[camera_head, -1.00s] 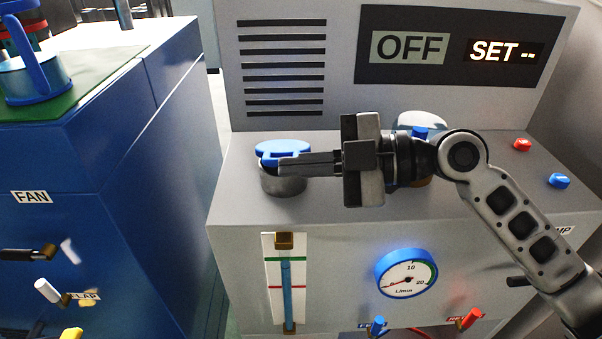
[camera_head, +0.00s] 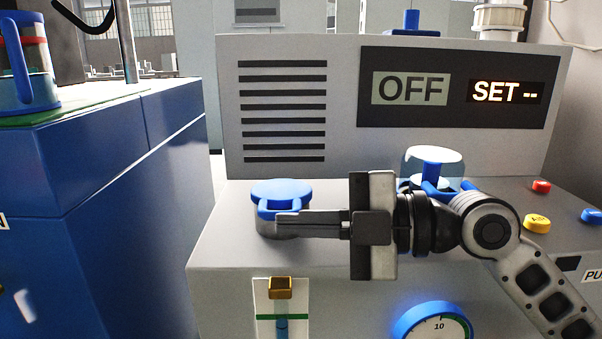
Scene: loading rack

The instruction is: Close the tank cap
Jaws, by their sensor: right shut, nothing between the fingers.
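The blue tank cap (camera_head: 281,190) lies over the short grey tank neck (camera_head: 272,229) at the left of the machine's top. It looks nearly level; whether it is fully seated cannot be told. A blue loop on its front hangs at the neck. My right gripper (camera_head: 280,224) comes in from the right, its shut fingers in front of the neck, just below the cap's front edge. Nothing shows between the fingers. Whether they touch the cap or neck cannot be told. My left gripper is not in view.
A clear dome with a blue fitting (camera_head: 432,170) stands behind my right wrist. Red (camera_head: 541,187), yellow (camera_head: 537,224) and blue (camera_head: 592,216) buttons sit at the right. The panel (camera_head: 450,88) reads OFF and SET --. A blue cabinet (camera_head: 120,200) stands left, across a gap.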

